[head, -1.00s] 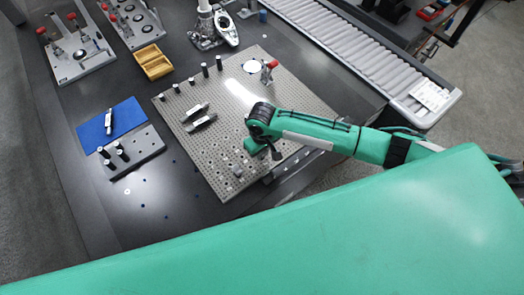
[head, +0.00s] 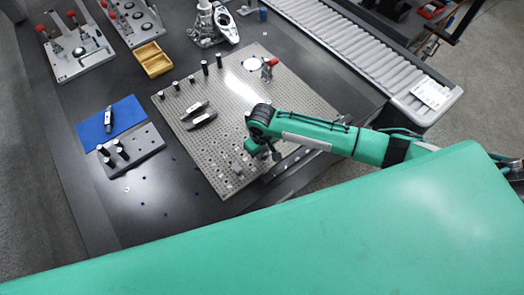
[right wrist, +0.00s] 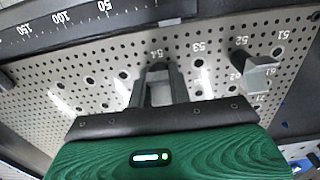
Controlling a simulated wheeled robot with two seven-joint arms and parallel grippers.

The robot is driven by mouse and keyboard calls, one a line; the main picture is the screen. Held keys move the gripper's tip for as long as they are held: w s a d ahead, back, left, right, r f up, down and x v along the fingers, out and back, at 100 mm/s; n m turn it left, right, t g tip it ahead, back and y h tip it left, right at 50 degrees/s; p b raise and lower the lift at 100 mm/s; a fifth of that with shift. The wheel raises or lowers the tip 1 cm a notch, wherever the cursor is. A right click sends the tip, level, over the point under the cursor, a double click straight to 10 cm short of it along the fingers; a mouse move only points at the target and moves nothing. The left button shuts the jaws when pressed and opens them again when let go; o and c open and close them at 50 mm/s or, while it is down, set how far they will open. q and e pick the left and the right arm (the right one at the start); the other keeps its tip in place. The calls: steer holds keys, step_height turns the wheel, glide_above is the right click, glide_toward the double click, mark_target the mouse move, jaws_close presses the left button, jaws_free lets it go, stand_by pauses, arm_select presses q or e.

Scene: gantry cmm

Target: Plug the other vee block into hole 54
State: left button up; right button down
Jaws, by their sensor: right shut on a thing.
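My right gripper (right wrist: 159,92) is shut on a small grey piece, apparently a vee block (right wrist: 159,72), mostly hidden between the fingers. It is at the perforated plate (right wrist: 110,70), right by the label 54. The gripper covers the hole itself, so I cannot tell whether the piece is seated. Another grey vee block (right wrist: 260,72) stands on the plate near labels 52 and 62. In the head view my right gripper (head: 270,152) is over the near right part of the plate (head: 225,120), and the standing vee block (head: 237,168) is to its left.
A red-knobbed clamp (head: 268,70) stands near the far right. A scale bar (right wrist: 90,25) runs along one plate edge. A blue mat (head: 125,113) lies left.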

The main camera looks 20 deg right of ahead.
steer(key=c, duration=1.2)
jaws_free()
step_height(320, 180, up, 14)
steer(key=b, duration=0.1)
steer(key=shift+f, duration=0.1)
